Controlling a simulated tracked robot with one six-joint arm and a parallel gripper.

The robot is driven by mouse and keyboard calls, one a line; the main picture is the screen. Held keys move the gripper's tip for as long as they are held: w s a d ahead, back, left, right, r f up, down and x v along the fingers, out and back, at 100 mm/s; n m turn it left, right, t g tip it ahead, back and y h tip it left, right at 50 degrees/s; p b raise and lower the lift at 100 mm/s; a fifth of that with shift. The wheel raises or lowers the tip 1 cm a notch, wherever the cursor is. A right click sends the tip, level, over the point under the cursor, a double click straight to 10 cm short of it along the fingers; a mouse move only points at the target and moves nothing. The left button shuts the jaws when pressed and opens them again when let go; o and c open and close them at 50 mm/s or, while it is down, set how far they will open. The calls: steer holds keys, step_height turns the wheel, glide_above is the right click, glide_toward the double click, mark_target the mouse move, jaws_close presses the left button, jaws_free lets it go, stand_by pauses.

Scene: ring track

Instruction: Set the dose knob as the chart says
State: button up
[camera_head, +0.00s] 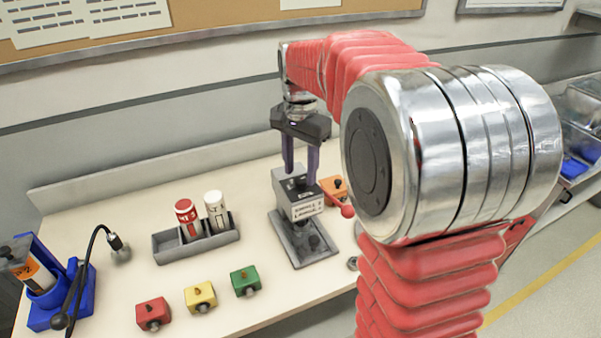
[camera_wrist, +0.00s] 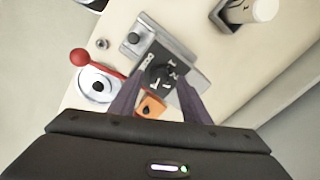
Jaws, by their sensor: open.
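A grey dosing device (camera_head: 301,205) with a white label stands on a grey base plate on the bench. In the wrist view a round black dose knob (camera_wrist: 160,78) sits on a dark dial face with white numerals; I cannot tell its exact setting. My gripper (camera_head: 300,177) is open, pointing down over the device. In the wrist view its two purple fingers (camera_wrist: 158,77) appear on either side of the knob; contact cannot be told. Paper sheets (camera_head: 41,18) hang on the corkboard; their text is too small to read.
A grey tray (camera_head: 203,246) holds a red bottle (camera_head: 188,218) and a white bottle (camera_head: 216,210). Red (camera_head: 153,314), yellow (camera_head: 200,296) and green (camera_head: 245,281) blocks stand in front. An orange block (camera_wrist: 151,106) and a red-knobbed lever (camera_wrist: 79,58) are close beside the device.

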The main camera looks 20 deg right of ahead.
step_height(320, 180, up, 12)
stand_by(0.5)
stand_by(0.4)
steer(key=n+t, duration=0.1)
steer(key=n, duration=0.5)
glide_toward(299, 177)
steer(key=s+a, duration=0.1)
steer(key=s, duration=0.1)
steer(key=s+a+f+n+t, duration=0.2)
steer(key=s+a+f+n, duration=0.1)
steer(key=s, duration=0.6)
steer(key=s+a+f+n+t, duration=0.2)
steer(key=s+a, duration=0.4)
steer(key=s, duration=0.4)
steer(key=shift+f+n+t, duration=0.3)
steer(key=shift+f+n, duration=0.1)
steer(key=shift+n, duration=0.2)
